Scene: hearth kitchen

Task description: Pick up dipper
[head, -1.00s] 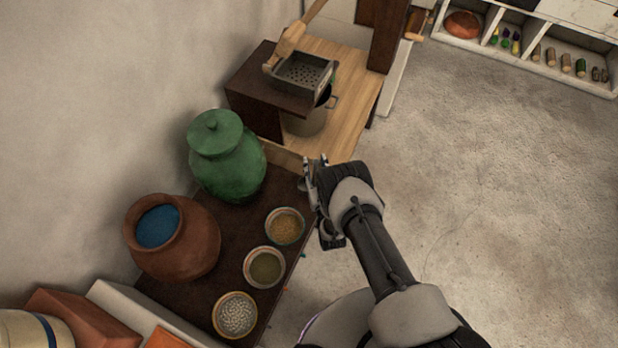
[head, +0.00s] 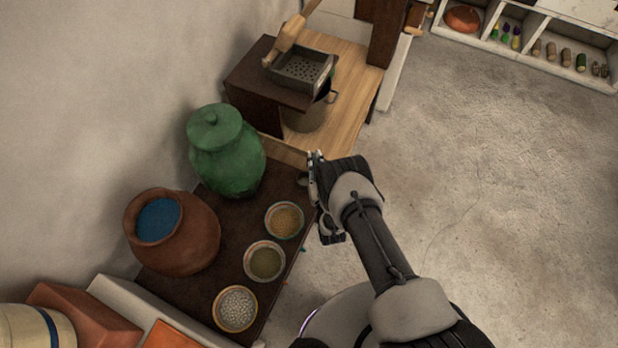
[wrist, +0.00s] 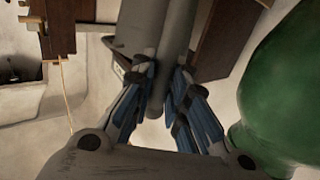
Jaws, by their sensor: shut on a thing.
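My gripper (head: 314,180) is at the right edge of the dark table, beside the bowls and the green jar. In the wrist view my gripper (wrist: 168,88) has its blue-padded fingers shut on a long grey bar, which I take to be the dipper (wrist: 172,38). The bar runs up from between the fingertips to the top of the picture. In the head view the dipper is mostly hidden by my gripper, with only a small grey bit at its left side. I cannot tell whether it touches the table.
A lidded green jar (head: 226,160) and a brown pot with blue inside (head: 190,240) stand left of my gripper. A wooden counter (head: 345,110) lies beyond. Open floor (head: 500,200) is at right.

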